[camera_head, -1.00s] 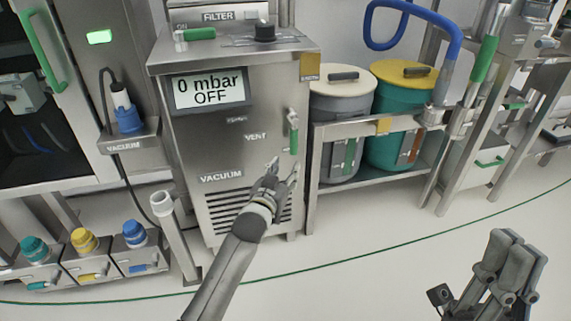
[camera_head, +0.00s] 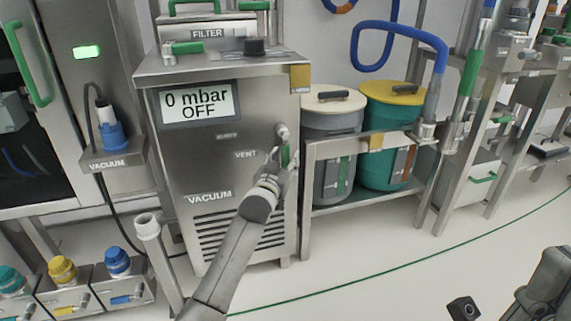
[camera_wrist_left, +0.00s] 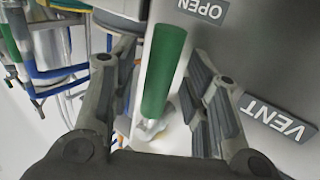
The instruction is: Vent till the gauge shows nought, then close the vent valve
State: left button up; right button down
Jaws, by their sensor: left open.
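The vent valve has a green handle (camera_wrist_left: 163,70) that hangs downward on the front of the steel vacuum unit (camera_head: 175,150), beside the VENT label (camera_wrist_left: 272,118). An OPEN label (camera_wrist_left: 203,9) also shows in the wrist view. The gauge display (camera_head: 198,105) reads "0 mbar" and "OFF". My left gripper (camera_head: 281,158) is open at the handle. In the wrist view its two fingers stand on either side of the handle, with gaps between. In the head view the gripper partly hides the handle. My right gripper (camera_head: 545,287) is cut off at the lower right.
A grey bin (camera_head: 331,120) and a teal bin with a yellow lid (camera_head: 385,125) stand in a steel rack right of the unit. A post (camera_head: 150,228) and small boxes with coloured caps are at the lower left. The floor in front is clear.

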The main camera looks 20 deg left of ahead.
pick_arm(q)
jog(key=shift+w, duration=0.55)
jog(key=shift+c, duration=0.2)
grip_shut()
